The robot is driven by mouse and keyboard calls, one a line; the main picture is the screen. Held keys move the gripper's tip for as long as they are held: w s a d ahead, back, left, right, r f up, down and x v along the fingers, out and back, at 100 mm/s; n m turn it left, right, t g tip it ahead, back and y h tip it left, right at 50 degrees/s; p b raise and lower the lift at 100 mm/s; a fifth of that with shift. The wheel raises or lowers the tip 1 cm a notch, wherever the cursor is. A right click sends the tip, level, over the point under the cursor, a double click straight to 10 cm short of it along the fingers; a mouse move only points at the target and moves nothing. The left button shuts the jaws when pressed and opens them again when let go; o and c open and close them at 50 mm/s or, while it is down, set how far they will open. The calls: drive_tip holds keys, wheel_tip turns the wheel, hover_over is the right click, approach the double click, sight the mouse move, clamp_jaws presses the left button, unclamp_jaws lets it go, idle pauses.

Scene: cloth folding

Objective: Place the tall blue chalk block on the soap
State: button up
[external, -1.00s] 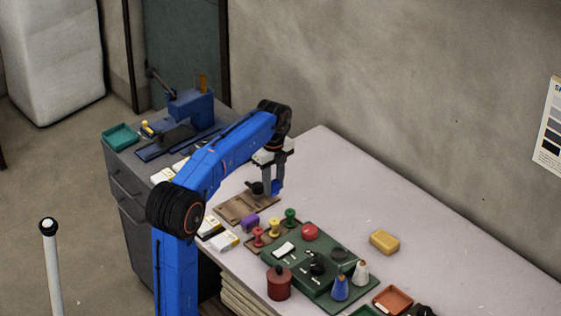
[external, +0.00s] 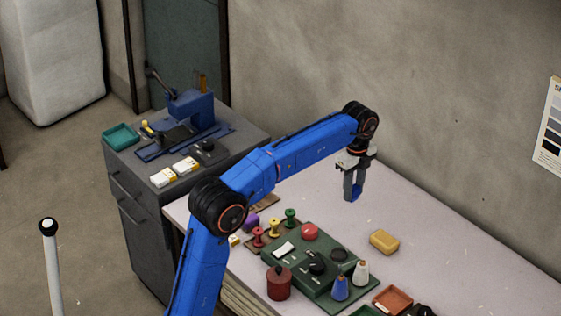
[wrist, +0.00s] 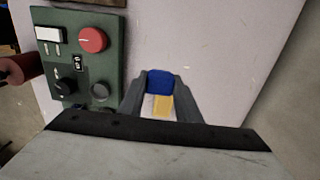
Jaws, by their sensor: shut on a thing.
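My gripper (external: 353,194) is shut on the tall blue chalk block (external: 353,195) and holds it in the air above the pale table. In the wrist view the blue block (wrist: 158,83) sits between the two grey fingertips. The yellow soap (external: 384,241) lies flat on the table, in front of and a little right of my gripper in the external view, apart from the block. A yellow patch (wrist: 163,104) shows between the fingers in the wrist view; it looks like part of the soap, the rest hidden by my gripper.
A green control panel (external: 285,263) with a red button (external: 309,231) stands left of the soap. Blue and white cones (external: 340,289), a dark red pot (external: 279,283) and an orange tray (external: 393,300) are near the front. The table behind the soap is clear.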

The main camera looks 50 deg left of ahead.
hover_over(385, 238)
drive_tip(key=shift+d+f, duration=0.1)
drive_tip(key=shift+f, duration=4.55)
drive_tip(key=shift+f, duration=0.15)
drive_tip(key=o, duration=1)
